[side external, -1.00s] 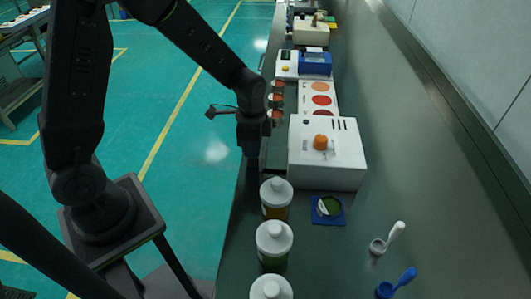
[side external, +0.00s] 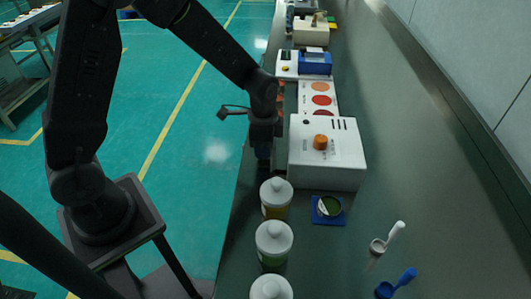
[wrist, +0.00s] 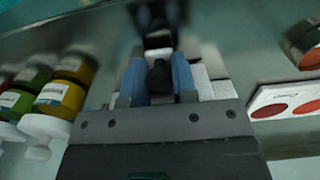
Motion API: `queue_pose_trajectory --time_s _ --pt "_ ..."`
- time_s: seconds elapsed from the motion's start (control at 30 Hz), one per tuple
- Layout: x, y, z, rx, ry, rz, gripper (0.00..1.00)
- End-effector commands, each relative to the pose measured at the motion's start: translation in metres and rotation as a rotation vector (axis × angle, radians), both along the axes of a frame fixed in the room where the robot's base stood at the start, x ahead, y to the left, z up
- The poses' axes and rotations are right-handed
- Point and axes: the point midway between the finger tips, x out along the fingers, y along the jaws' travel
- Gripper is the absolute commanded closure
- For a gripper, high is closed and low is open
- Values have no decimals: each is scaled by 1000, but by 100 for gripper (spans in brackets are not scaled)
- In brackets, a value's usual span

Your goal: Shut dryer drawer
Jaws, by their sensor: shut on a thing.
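The dryer is a white box (side external: 335,172) with an orange knob on top, standing on the dark bench. Its dark drawer is on the left side, mostly hidden by my gripper and hard to tell apart in the side view. My gripper (side external: 264,160) points down close against that left side. In the wrist view, the blue fingers of my gripper (wrist: 160,80) are closed around a small dark piece (wrist: 159,77), which looks like the drawer's handle. Part of the white dryer shows blurred beside the fingers (wrist: 216,86).
Several white-capped bottles (side external: 274,240) stand in front of the dryer along the bench's left edge. A blue square with a green dish (side external: 328,209) lies close to the dryer's front. A card with red discs (side external: 318,98) lies behind it.

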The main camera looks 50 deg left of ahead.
Motion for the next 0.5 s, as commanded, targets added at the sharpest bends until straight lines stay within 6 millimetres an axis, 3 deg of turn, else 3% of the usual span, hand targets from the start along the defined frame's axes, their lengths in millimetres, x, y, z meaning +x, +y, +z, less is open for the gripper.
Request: queue_pose_trajectory --time_s 0.5 --pt "16 -16 0 0 -1 -1 89"
